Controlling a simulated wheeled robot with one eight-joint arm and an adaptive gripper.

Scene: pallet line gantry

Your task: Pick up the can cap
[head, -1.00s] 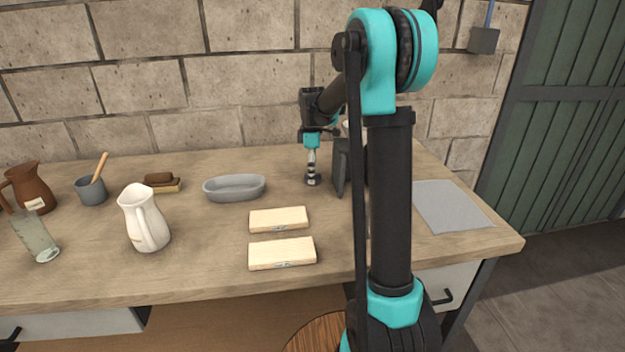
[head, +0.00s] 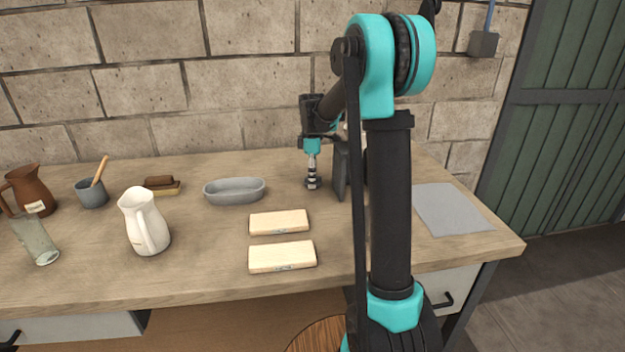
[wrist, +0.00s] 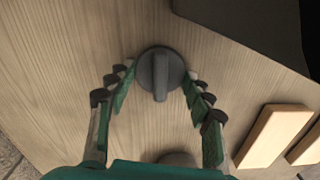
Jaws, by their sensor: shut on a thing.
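The can cap (wrist: 160,68) is a dark grey round disc with a raised ridge across it, in the upper middle of the wrist view. My gripper (wrist: 157,74) has its two fingers on either side of the cap, shut on it. In the head view my gripper (head: 312,184) points straight down at the back of the table, left of a dark upright panel. The cap is too small to make out there, and whether it is clear of the tabletop cannot be told.
The dark panel (head: 341,172) stands close on my gripper's right. A grey oval dish (head: 234,191) is to the left, with two pale wooden blocks (head: 279,222) in front. A white pitcher (head: 145,222) stands further left. A grey sheet (head: 452,208) lies right of my arm.

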